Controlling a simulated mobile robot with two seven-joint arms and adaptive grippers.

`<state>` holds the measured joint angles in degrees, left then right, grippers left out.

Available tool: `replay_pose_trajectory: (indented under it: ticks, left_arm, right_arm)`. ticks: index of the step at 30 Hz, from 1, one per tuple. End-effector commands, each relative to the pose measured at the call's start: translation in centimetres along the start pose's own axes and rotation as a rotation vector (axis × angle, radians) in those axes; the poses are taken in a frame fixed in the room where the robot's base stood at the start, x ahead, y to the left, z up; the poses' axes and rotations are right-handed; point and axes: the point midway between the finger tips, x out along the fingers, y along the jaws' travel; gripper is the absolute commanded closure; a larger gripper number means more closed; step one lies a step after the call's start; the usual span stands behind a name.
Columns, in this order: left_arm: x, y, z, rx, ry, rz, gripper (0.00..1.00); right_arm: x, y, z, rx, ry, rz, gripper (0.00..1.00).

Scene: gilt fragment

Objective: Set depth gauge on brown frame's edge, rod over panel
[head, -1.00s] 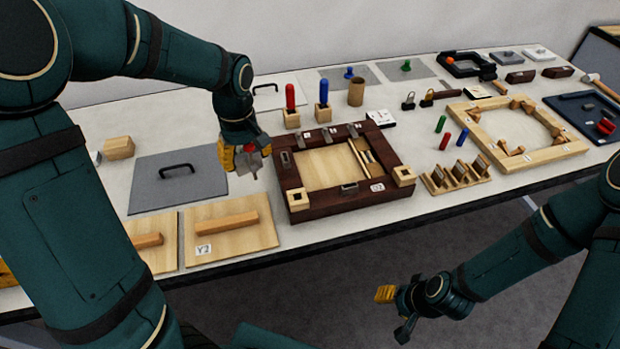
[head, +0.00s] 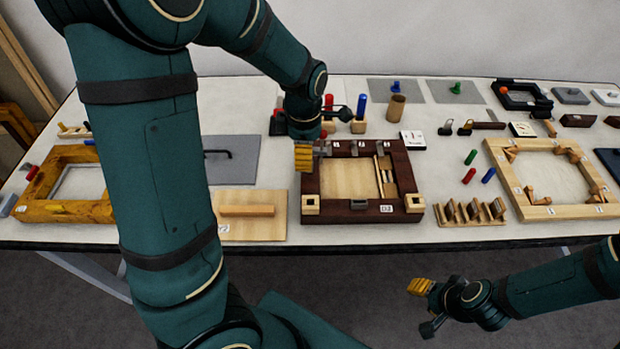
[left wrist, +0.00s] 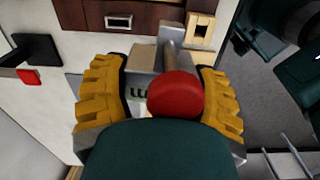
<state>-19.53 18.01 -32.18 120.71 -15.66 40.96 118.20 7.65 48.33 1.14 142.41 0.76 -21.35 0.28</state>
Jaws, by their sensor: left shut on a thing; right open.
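My left gripper (head: 304,165) is shut on the depth gauge. In the left wrist view, the gauge shows a grey body (left wrist: 143,82), a metal rod (left wrist: 171,52) and a round red knob (left wrist: 175,94) between the yellow fingers (left wrist: 160,95). In the head view my own arm and fingers hide most of it. The brown frame (head: 352,216) lies on the table around a pale wooden panel (head: 345,182). My left gripper is at the frame's left side, near its upper left corner; I cannot tell whether the gauge touches it. My right gripper (head: 422,288) is open and empty, in front of the table.
Pale wooden blocks (head: 311,204) and metal pieces (head: 358,204) sit on the brown frame. A board with a wooden bar (head: 246,211) lies left of it. A slotted rack (head: 470,212) and a lighter frame (head: 542,212) stand to the right. Blue and red pegs stand behind.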

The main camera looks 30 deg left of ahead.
Motion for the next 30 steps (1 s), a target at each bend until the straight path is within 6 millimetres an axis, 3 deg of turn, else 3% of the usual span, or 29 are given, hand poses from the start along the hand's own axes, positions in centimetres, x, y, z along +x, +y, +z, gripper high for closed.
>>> replay_pose_trajectory:
  ticks: [4, 12, 19, 25, 30]
  left_arm:
    - [0.5, -0.1, 0.0, -0.065, 0.002, -0.001, 0.78]
    - [5.2, -0.1, 0.0, -0.071, 0.002, -0.002, 0.78]
    - [6.8, -0.1, 0.0, -0.07, 0.002, 0.0, 0.78]
    - [9.5, -0.1, -0.1, -0.069, 0.003, -0.001, 0.78]
    - [9.8, -0.1, 0.0, -0.068, 0.0, 0.001, 0.78]
  right_arm:
    - [-0.2, -0.1, -0.1, 0.002, 0.003, 0.001, 0.53]
    - [0.9, 0.3, 0.0, 0.001, 0.003, 0.003, 0.53]
    - [1.2, 0.4, 0.1, 0.001, 0.003, 0.004, 0.53]
    - [1.8, 0.6, 0.2, 0.0, 0.0, 0.004, 0.53]
    - [1.7, 0.6, 0.3, 0.0, -0.002, 0.004, 0.53]
